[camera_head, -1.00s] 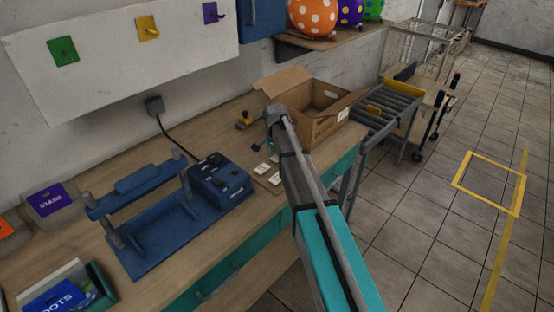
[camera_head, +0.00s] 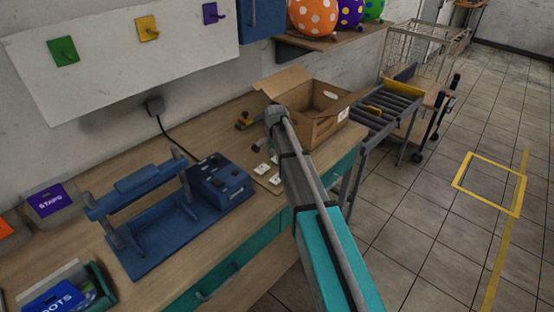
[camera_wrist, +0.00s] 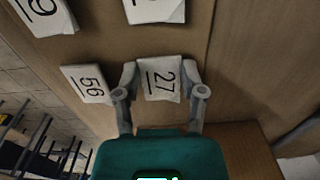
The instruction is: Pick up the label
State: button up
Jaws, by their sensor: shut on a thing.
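Several small white number labels lie on the wooden bench, and they show in the head view (camera_head: 261,169) just left of my arm. In the head view my arm hides most of the gripper and the held label.
More labels (camera_wrist: 46,14) lie close by at the top of the wrist view. A blue device (camera_head: 220,182) stands left of the labels, and an open cardboard box (camera_head: 325,112) stands behind my arm. A roller conveyor (camera_head: 385,105) is right of the bench.

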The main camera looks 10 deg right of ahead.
jog(key=shift+r, duration=0.2)
notch_tip(320, 180, up, 2)
jog(key=p, duration=0.2)
jog(key=shift+r+p, duration=0.15)
jog(key=shift+p, duration=0.2)
jog(key=s+d+r+p, duration=0.1)
jog(key=s+r+p, duration=0.9)
jog(key=s, duration=0.4)
jog(key=shift+d+r+p, duration=0.25)
jog(key=shift+r+p, duration=0.15)
jog(key=shift+p, duration=0.05)
dwell(0.5)
